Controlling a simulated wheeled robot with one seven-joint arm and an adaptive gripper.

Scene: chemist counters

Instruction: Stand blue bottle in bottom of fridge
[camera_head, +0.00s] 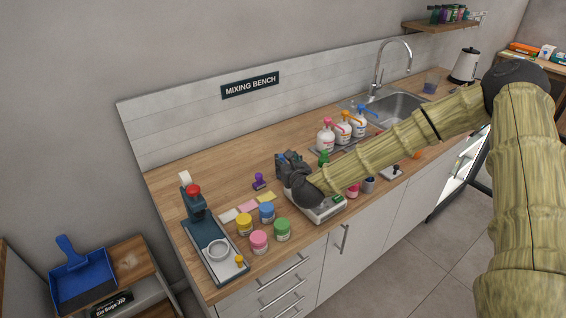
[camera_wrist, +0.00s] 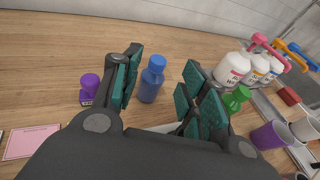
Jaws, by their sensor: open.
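The blue bottle (camera_wrist: 152,80) stands upright on the wooden bench in the wrist view, between the two fingers of my gripper (camera_wrist: 160,88). The fingers are open, with a gap visible on both sides of the bottle, so they do not seem to grip it. In the head view my gripper (camera_head: 290,165) is low over the bench behind the white scale, and the bottle is hidden there. A lit under-counter unit with a dark frame (camera_head: 462,172), apparently the fridge, shows at the right; my arm hides part of it, and its bottom is hard to make out.
A purple-topped stamp (camera_wrist: 89,88) stands left of my gripper. A green bottle (camera_wrist: 237,98) and white pump bottles (camera_wrist: 233,68) stand to its right. In the head view, several coloured jars (camera_head: 258,241) and a white scale (camera_head: 322,211) sit near the front edge; a sink (camera_head: 398,106) lies beyond.

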